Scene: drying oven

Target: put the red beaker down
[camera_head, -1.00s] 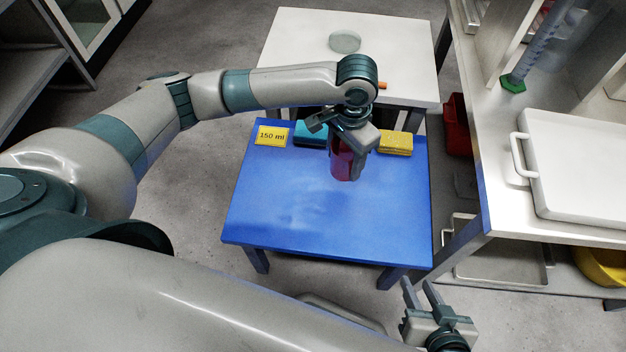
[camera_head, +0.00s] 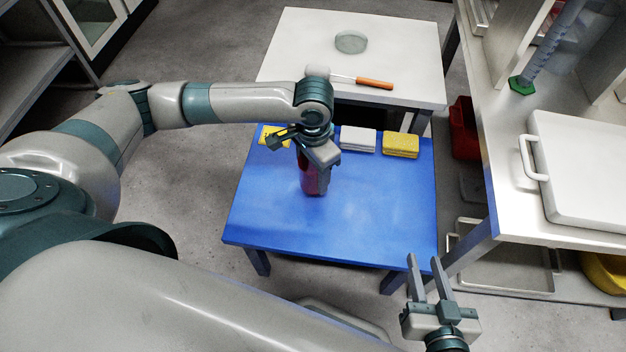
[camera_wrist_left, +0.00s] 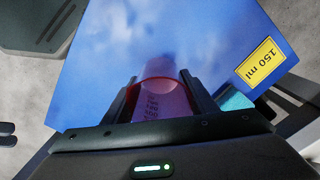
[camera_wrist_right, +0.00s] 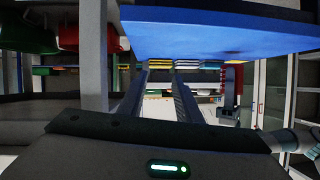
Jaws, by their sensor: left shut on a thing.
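My left gripper (camera_head: 314,165) is shut on the red beaker (camera_head: 312,184), a see-through red vessel, over the back middle of the blue table (camera_head: 330,225). In the left wrist view the beaker (camera_wrist_left: 160,98) sits between the two fingers, with printed marks on its wall. The beaker looks upright; I cannot tell whether its base touches the table. A yellow "150 ml" card (camera_wrist_left: 261,63) lies on the table beside it and is partly hidden by the gripper in the head view. My right gripper (camera_head: 428,280) is open and empty beside the table's front right corner.
A teal block (camera_wrist_left: 236,101) is near the beaker. Behind stands a white table (camera_head: 290,60) with a glass dish (camera_head: 351,41). The blue table's front and right are clear.

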